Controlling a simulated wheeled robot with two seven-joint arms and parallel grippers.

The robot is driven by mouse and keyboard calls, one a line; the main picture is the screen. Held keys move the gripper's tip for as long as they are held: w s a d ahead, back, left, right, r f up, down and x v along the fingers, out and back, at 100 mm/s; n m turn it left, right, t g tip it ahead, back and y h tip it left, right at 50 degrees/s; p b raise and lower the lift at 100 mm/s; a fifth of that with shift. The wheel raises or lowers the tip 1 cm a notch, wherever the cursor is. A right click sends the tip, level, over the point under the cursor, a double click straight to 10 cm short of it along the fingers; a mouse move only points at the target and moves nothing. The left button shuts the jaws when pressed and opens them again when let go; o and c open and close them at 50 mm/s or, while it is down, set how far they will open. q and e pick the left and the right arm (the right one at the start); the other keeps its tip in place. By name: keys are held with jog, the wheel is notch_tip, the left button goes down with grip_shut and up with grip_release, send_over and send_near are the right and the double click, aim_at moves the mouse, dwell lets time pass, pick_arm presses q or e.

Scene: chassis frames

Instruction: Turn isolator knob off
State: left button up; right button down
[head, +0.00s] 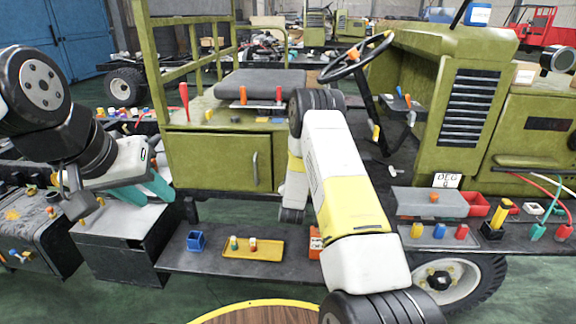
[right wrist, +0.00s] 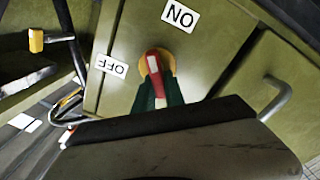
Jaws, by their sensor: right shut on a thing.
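The isolator knob (right wrist: 154,62) is red with a white stripe, on a yellow disc (right wrist: 168,64) fixed to a green panel. The ON label (right wrist: 180,15) is at its upper right in the right wrist view; the OFF label (right wrist: 112,66) is to its left. Both labels appear turned over. My right gripper (right wrist: 160,92) has its dark green fingers closed around the knob's handle. In the head view my right arm hides the knob and that gripper. My left gripper (head: 146,190) has teal fingers spread apart and empty, over the grey bench at left.
A green cabinet door (head: 218,161) stands between my arms. A low dark shelf holds a blue bin (head: 196,241) and a yellow tray (head: 268,252). A steering wheel (head: 357,57) rises behind my right arm. A bent handle (right wrist: 277,101) is right of the knob.

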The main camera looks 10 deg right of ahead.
jog(key=n, duration=0.5)
jog(key=shift+a+f+n, duration=0.3)
jog(key=shift+f+n, duration=0.1)
jog(key=n, duration=0.4)
jog(key=shift+w+f+n, duration=0.1)
jog(key=shift+f+n, duration=0.2)
jog(key=shift+d, duration=0.1)
jog(key=c, duration=1.4)
grip_release()
jog(key=v, duration=0.7)
jog(key=shift+s, duration=0.4)
jog(key=shift+r, duration=0.1)
